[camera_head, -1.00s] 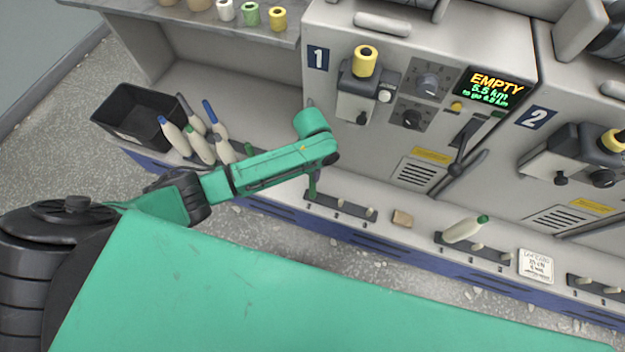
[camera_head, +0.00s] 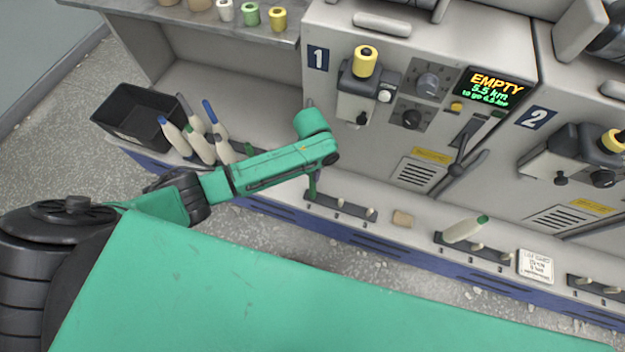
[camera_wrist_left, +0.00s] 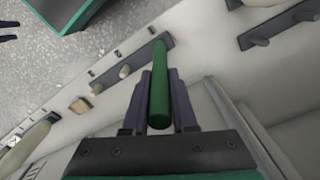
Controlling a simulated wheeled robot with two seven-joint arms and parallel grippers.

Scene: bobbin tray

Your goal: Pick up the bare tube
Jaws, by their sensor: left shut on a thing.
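The bare tube is a plain green tube (camera_wrist_left: 160,85), gripped lengthwise between the two dark fingers of my left gripper (camera_wrist_left: 160,72) in the left wrist view. Its far end points at the end of a dark peg rail (camera_wrist_left: 131,74). In the head view the tube (camera_head: 312,185) shows below my forearm, upright at the left end of that rail (camera_head: 355,209). Whether it sits on a peg there or is just clear of it, I cannot tell. My left gripper's fingers are hidden behind my arm in the head view.
A small brown block (camera_head: 402,219) lies right of the rail. Further right a cream bobbin (camera_head: 462,230) lies by a second peg rail (camera_head: 480,250), next to a white card (camera_head: 536,266). A black bin (camera_head: 130,115) and several full bobbins (camera_head: 172,137) stand left of machine 1.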

